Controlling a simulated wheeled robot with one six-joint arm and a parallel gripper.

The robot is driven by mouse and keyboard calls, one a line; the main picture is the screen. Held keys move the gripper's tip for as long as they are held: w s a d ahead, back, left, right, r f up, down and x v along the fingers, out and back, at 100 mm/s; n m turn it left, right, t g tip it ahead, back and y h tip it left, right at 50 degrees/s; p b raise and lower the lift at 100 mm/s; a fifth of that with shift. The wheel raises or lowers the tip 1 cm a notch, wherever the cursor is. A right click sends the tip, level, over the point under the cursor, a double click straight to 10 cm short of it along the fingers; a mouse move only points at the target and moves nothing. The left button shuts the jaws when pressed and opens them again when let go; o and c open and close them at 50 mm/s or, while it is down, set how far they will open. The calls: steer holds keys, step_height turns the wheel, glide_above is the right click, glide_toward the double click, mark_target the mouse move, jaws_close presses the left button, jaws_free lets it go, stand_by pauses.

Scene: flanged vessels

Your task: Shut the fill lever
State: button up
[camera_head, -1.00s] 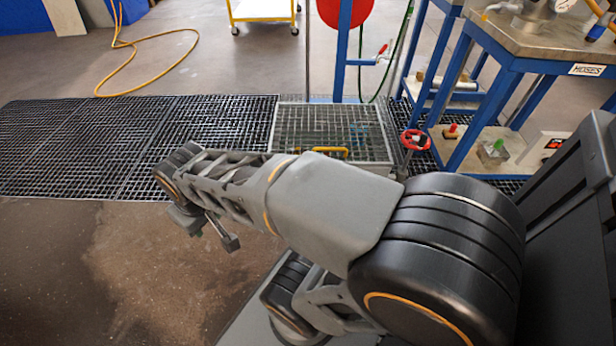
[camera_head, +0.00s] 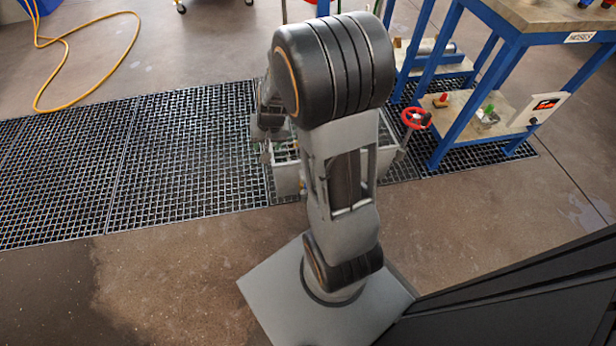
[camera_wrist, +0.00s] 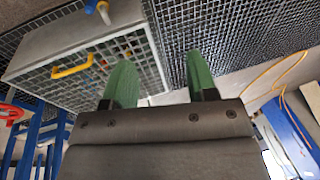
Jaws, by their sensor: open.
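I cannot tell for certain which part is the fill lever. In the wrist view a yellow bar handle (camera_wrist: 72,66) sits on the grating of a grey box (camera_wrist: 40,44), left of my gripper. A blue part (camera_wrist: 91,6) with a white and orange piece beside it shows at the top edge. My gripper (camera_wrist: 161,78) has two green fingers set wide apart with nothing between them. It is near the box's grated side; contact is not visible. In the head view my arm hides the gripper and most of the grey box (camera_head: 288,180).
A red handwheel (camera_head: 416,118) stands right of the box. A blue-legged bench (camera_head: 490,70) with items on its lower shelf is at the right. Floor grating (camera_head: 180,160) runs left. A yellow hose (camera_head: 90,75) lies beyond it. Open floor is at front left.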

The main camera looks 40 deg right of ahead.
steer(key=s+d+f+m+p, duration=0.1)
steer(key=d+f+m+p, duration=0.25)
steer(key=d+f, duration=0.5)
steer(key=s+d+f+m+p, duration=0.1)
steer(key=d+f+m+p, duration=0.35)
steer(key=f, duration=0.65)
steer(key=shift+m+g+h, duration=0.4)
steer(key=shift+g+h, duration=0.1)
steer(key=f+b, duration=0.2)
steer(key=f, duration=0.3)
steer(key=f+b, duration=0.2)
steer(key=f, duration=0.3)
steer(key=w+f+b, duration=0.1)
steer(key=f+b, duration=0.1)
steer(key=f, duration=0.3)
steer(key=shift+d+b, duration=0.3)
steer(key=shift+d, duration=0.1)
jaws_close()
